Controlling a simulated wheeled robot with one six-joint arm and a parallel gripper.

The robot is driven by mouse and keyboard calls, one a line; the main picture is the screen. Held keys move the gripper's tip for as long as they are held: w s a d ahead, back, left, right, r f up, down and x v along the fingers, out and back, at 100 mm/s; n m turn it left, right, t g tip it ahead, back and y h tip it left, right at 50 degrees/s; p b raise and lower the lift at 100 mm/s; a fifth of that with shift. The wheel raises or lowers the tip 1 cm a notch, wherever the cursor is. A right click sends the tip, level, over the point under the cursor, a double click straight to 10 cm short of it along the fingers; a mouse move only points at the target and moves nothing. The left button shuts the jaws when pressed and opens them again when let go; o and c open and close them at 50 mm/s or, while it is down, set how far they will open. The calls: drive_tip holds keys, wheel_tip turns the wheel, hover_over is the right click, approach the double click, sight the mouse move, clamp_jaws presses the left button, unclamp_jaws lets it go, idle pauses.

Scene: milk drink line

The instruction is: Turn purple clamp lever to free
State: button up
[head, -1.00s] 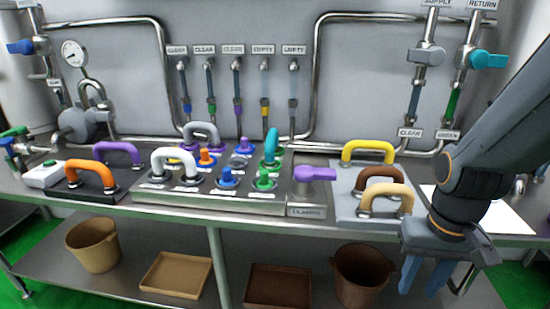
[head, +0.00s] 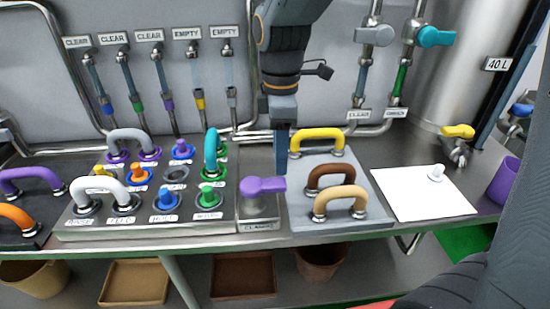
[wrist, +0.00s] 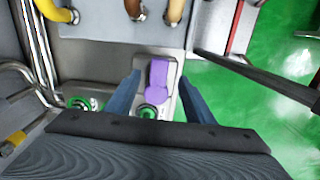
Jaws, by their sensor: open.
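The purple clamp lever (head: 263,185) sits on a small grey block labelled CLAMPS (head: 259,212), on the bench between the valve panel and the handle board. Its grip points right in the head view. My gripper (head: 281,168) hangs fingers down just behind and above the lever's right end, apart from it as far as I can see. In the wrist view the lever (wrist: 158,76) lies between the two blue fingers of my gripper (wrist: 160,98), which are spread with a gap on each side. How far the fingertips stand above the lever is hard to tell.
The grey board (head: 365,217) with yellow, brown and tan handles stands close on the right. The valve panel (head: 75,228) with coloured knobs and a teal handle (head: 211,150) is on the left. A white sheet (head: 400,205) lies further right. Pipes run behind.

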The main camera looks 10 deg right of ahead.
sight(278, 182)
drive_tip(key=shift+w+f, duration=0.1)
wheel_tip(278, 182, down, 7)
drive_tip(key=shift+a+f+p, duration=0.15)
drive_tip(key=shift+f+p, duration=0.05)
drive_tip(key=shift+p, duration=0.5)
clamp_jaws()
